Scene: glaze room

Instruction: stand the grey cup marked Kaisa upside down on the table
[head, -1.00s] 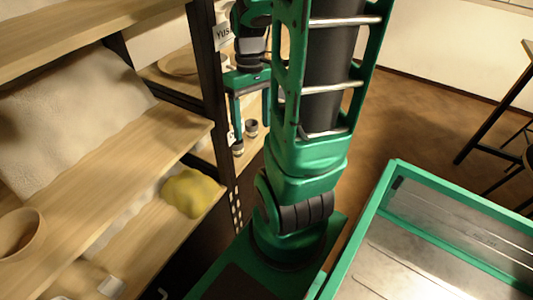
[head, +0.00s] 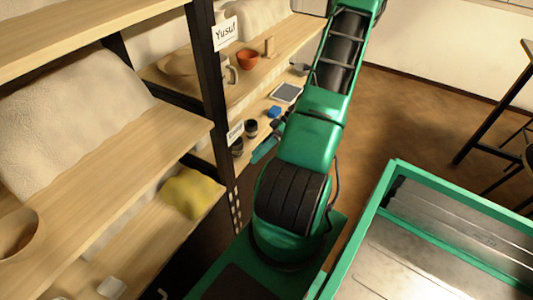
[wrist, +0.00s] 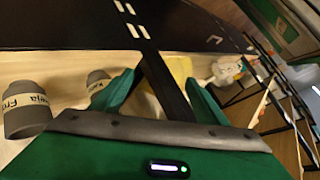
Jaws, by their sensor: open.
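My gripper (wrist: 160,80) is open, with nothing between its two green fingers in the wrist view. A grey cup (wrist: 25,122) with a white label, partly reading "Fre", stands on a pale wooden shelf at the left. In the head view, two dark cups (head: 237,147) (head: 251,127) stand on the lower shelf. I cannot read the name Kaisa on any cup. A table's edge (head: 528,48) shows at far right.
A dark shelf post (head: 205,70) with a Yusuf sign (head: 225,33) stands close by. The shelves hold an orange bowl (head: 247,59), a tablet (head: 287,93), a blue block (head: 274,112) and a yellow cloth (head: 189,193). Open brown floor (head: 420,120) lies to the right.

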